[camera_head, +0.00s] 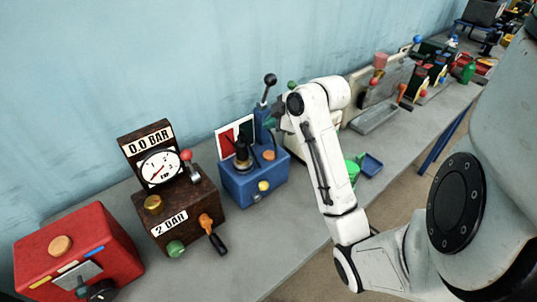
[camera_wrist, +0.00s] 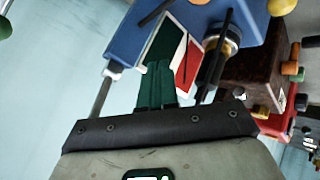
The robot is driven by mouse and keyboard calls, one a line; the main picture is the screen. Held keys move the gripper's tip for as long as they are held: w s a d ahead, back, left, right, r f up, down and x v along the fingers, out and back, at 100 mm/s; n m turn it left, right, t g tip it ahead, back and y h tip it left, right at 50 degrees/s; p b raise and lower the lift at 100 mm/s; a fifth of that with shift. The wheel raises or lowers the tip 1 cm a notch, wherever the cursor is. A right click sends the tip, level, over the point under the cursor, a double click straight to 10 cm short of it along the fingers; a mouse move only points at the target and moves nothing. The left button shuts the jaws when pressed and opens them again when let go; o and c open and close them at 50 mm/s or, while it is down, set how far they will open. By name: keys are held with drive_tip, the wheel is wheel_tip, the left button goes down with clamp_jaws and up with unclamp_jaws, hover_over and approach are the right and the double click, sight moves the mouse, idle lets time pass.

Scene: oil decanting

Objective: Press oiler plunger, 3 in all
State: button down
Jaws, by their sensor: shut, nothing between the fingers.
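A blue box-shaped device (camera_head: 250,180) stands on the bench left of my arm. On its top sits a dark knob on a brass-coloured collar (camera_head: 241,160), which looks like the oiler plunger; the collar also shows in the wrist view (camera_wrist: 228,45). Behind it stands a green and red panel (camera_head: 233,136). My gripper (camera_wrist: 156,72) is shut and empty, with its dark green fingers in front of the panel in the wrist view. It is close to the blue device, beside the knob, and no contact with the knob shows. In the head view my arm partly hides the fingers.
A black-ball lever (camera_head: 268,88) rises behind the blue device. Left of it are a brown box (camera_head: 175,215) with a gauge reading 0.0 BAR and a red box (camera_head: 80,245). A green cup (camera_head: 352,170) and blue tray (camera_head: 371,164) lie right of my arm.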

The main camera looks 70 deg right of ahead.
sight(271, 156)
drive_tip(key=shift+f+b, duration=3.4)
drive_tip(key=shift+f, duration=0.95)
drive_tip(key=shift+f, duration=0.1)
drive_tip(key=shift+f+b, duration=0.3)
drive_tip(key=shift+f, duration=0.05)
drive_tip(key=shift+f+b, duration=0.4)
drive_tip(key=shift+f, duration=0.15)
drive_tip(key=shift+r, duration=0.15)
drive_tip(key=shift+r+p, duration=0.85)
drive_tip(key=shift+r, duration=0.1)
drive_tip(key=shift+r+p, duration=2.1)
drive_tip(key=shift+r, duration=0.35)
